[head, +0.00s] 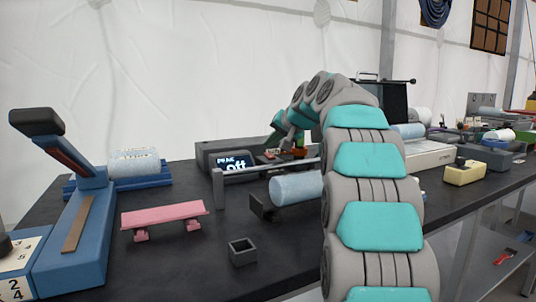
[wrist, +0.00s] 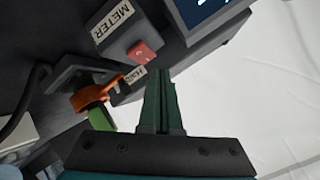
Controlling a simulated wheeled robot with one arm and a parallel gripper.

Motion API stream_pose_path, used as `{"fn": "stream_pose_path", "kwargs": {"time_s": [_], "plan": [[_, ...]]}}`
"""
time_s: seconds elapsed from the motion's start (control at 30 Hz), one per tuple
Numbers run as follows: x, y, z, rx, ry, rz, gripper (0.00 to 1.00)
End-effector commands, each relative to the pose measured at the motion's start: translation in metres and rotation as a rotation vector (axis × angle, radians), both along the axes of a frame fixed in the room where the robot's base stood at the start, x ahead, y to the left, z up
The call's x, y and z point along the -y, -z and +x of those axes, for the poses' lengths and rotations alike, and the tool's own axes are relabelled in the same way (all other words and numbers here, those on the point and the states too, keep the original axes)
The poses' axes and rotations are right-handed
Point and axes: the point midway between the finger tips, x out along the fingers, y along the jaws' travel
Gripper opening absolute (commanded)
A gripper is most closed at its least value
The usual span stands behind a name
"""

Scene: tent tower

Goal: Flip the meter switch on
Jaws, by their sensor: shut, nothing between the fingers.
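In the wrist view, a red switch (wrist: 142,53) sits on a grey block beside a METER label (wrist: 112,20). My gripper (wrist: 162,75) is shut and empty, its fingertips close to the switch and to a second, partly covered label (wrist: 130,86). I cannot tell whether the fingertips touch the box. In the head view my arm hides part of the box's right side.
An orange clip-like part (wrist: 94,94) and a green part (wrist: 101,118) lie left of my fingers. In the head view, a pale blue roll (head: 296,188), a pink stand (head: 164,215) and a small grey open box (head: 243,251) occupy the table (head: 190,264).

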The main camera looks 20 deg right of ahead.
Motion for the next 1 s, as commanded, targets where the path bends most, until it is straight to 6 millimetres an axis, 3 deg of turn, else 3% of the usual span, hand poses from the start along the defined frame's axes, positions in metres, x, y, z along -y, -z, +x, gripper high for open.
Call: {"fn": "stream_pose_path", "kwargs": {"time_s": [1.0], "plan": [[0.0, 0.0083, 0.0015, 0.0, 0.0, 0.0, 0.0]]}}
